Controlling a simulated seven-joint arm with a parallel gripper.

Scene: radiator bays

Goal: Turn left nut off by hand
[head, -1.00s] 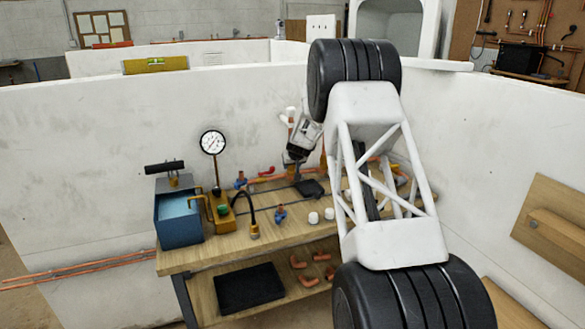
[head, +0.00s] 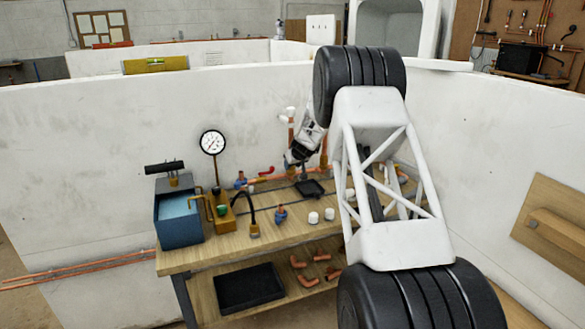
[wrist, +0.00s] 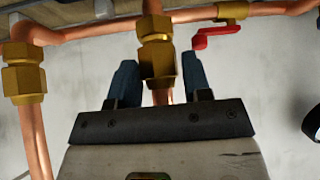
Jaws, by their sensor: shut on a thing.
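My gripper (head: 294,159) is at the copper pipework behind the bench. In the wrist view its two blue fingers (wrist: 159,80) stand on either side of a brass nut (wrist: 156,52) on an upright copper pipe, shut on it. This nut is the one nearer the red-handled valve (wrist: 214,37), which is on the left in the head view (head: 265,171). A second brass nut (wrist: 24,78) is on another pipe at the left of the wrist view, apart from the fingers. In the head view the held nut is hidden by my gripper.
White walls enclose the bay. Copper elbows (head: 298,262) lie on the lower shelf.

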